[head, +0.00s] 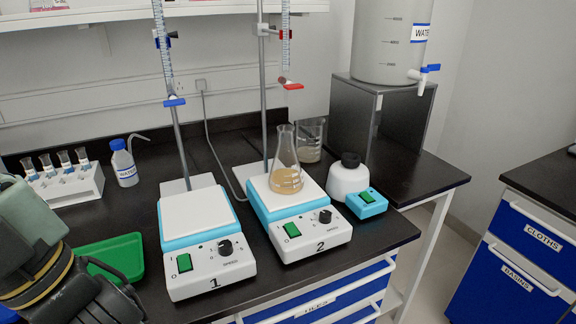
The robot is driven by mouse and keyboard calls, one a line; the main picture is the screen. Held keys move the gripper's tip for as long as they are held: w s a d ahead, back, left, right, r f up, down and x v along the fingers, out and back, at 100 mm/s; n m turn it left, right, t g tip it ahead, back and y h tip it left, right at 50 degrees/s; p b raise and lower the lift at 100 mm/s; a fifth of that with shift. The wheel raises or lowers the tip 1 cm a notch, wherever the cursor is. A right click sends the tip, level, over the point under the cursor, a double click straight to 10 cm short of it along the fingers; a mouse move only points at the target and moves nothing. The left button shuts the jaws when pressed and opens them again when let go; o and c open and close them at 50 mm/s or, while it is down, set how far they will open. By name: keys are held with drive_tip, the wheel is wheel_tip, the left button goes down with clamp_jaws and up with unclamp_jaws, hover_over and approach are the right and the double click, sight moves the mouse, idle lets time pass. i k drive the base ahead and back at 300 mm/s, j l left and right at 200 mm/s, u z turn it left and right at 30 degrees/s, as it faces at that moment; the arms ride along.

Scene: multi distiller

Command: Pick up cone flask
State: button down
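The cone flask (286,172) is clear glass with a pale amber liquid in its bottom. It stands upright on the white top of the hotplate stirrer marked 2 (310,238), next to a stand rod and below a burette with a red tap (290,84). My gripper (112,290) shows in part at the lower left, dark and low in the picture, well to the left of the flask and apart from it. Its fingertips are not clear enough to show whether it is open or shut.
Stirrer 1 (208,270) and its stand with a blue-tapped burette (174,101) lie between my gripper and the flask. A beaker (311,135) and a white round-bodied device (348,180) stand close by. A green tray (112,254), wash bottle (124,165) and vial rack (65,188) are left.

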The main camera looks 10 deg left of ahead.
sight(286, 178)
drive_tip(key=i+l+u, duration=0.1)
drive_tip(key=l+u, duration=0.3)
drive_tip(key=l, duration=0.2)
drive_tip(key=l+u, duration=0.4)
drive_tip(key=l, duration=0.2)
drive_tip(key=k+l+u, duration=0.1)
drive_tip(key=l+u, duration=0.3)
drive_tip(key=l, duration=0.2)
